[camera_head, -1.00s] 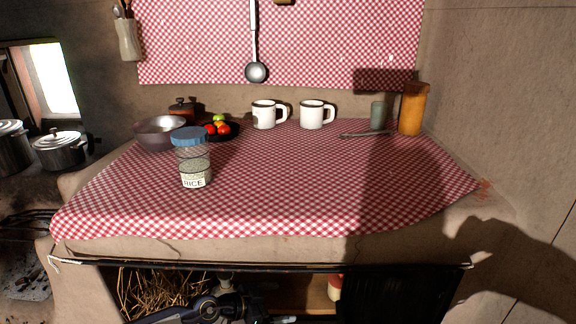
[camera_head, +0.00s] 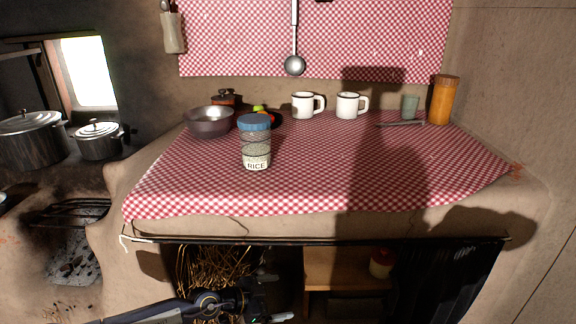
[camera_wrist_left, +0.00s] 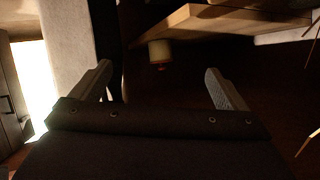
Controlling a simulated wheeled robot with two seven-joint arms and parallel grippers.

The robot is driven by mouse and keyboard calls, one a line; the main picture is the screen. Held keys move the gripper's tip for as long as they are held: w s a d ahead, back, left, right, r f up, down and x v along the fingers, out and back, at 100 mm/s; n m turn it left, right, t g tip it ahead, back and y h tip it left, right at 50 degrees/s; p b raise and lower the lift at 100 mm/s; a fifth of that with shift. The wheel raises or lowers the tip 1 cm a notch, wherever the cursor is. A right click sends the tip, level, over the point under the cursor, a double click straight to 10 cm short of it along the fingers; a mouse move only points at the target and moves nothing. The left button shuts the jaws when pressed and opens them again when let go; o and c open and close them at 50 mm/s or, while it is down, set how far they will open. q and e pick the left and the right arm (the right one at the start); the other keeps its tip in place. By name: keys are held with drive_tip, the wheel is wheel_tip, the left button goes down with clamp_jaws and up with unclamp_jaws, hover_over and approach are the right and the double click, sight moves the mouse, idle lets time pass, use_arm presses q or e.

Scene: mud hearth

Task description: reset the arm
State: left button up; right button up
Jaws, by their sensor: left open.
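My left gripper (camera_head: 277,298) is low in the head view, below the front edge of the counter and in front of the opening beneath it. Its fingers point right and are spread apart with nothing between them. In the left wrist view both fingers (camera_wrist_left: 158,72) also show apart and empty. My right gripper is in neither view.
A checked cloth (camera_head: 300,190) covers the counter, with a rice jar (camera_head: 256,150), a bowl (camera_head: 210,122) and two mugs (camera_head: 348,105) on it.

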use_arm(q)
drive_tip(key=s+a+r+m+y, duration=0.1)
drive_tip(key=s+a+r+m, duration=0.15)
drive_tip(key=r+m, duration=0.6)
drive_tip(key=s+a+r+m+y, duration=0.1)
drive_tip(key=s+r+m, duration=0.2)
drive_tip(key=m, duration=1)
drive_tip(key=s+a+r+m, duration=0.1)
drive_tip(key=s+r+m, duration=0.3)
drive_tip(key=m, duration=0.6)
drive_tip(key=s+a+r+m+y, duration=0.25)
drive_tip(key=s+a+m, duration=0.45)
drive_tip(key=s+m, duration=0.45)
drive_tip(key=s+a+r+m+y, duration=0.25)
drive_tip(key=s+a+m, duration=0.35)
drive_tip(key=s+m, duration=0.55)
wheel_tip(320, 180, up, 29)
drive_tip(key=p, duration=2.9)
drive_tip(key=shift+w+m+y, duration=0.15)
drive_tip(key=shift+m+y, duration=0.2)
drive_tip(key=shift+y, duration=0.05)
